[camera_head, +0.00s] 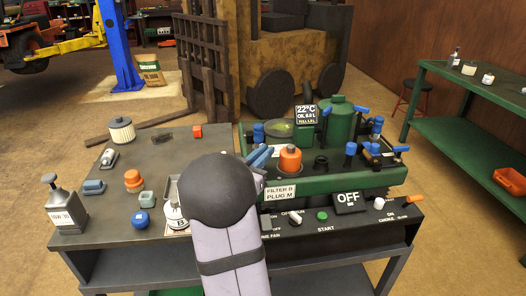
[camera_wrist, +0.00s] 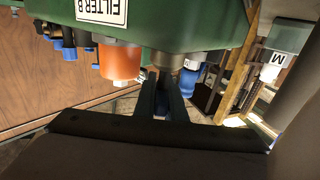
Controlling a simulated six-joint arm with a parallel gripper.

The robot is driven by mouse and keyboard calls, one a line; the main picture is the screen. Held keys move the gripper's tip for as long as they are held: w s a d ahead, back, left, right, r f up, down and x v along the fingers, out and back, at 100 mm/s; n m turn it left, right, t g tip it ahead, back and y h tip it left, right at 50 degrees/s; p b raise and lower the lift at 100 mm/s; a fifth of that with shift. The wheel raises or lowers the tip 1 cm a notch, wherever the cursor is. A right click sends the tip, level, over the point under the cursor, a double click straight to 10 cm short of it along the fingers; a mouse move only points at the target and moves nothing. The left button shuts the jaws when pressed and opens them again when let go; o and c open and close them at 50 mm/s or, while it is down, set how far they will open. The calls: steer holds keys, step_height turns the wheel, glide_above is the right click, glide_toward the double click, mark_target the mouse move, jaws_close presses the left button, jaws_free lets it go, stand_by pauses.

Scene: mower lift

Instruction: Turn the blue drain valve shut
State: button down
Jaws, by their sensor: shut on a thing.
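In the wrist view, which shows the machine upside down, my gripper (camera_wrist: 167,84) reaches to the side of the green engine block (camera_wrist: 185,22). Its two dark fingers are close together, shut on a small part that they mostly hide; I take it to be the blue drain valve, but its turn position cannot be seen. An orange filter (camera_wrist: 120,64) is just left of the fingers, and a blue part with a pale collar (camera_wrist: 188,76) is just right. In the head view, my grey wrist covers most of the grip, in front of the green engine (camera_head: 380,172).
The bench's left side holds a white filter (camera_head: 122,130), an orange cap (camera_head: 133,180), a blue cap (camera_head: 141,219) and an oil bottle (camera_head: 66,211). A control panel with an OFF display (camera_head: 348,199) runs along the front. Several blue-topped parts stand on the engine's right.

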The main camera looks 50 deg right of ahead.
steer(key=shift+r, duration=0.1)
steer(key=c, duration=1.8)
jaws_free()
steer(key=shift+s+a, duration=0.25)
steer(key=shift+a, duration=1.6)
steer(key=shift+s+a, duration=0.2)
steer(key=shift+a, duration=1.6)
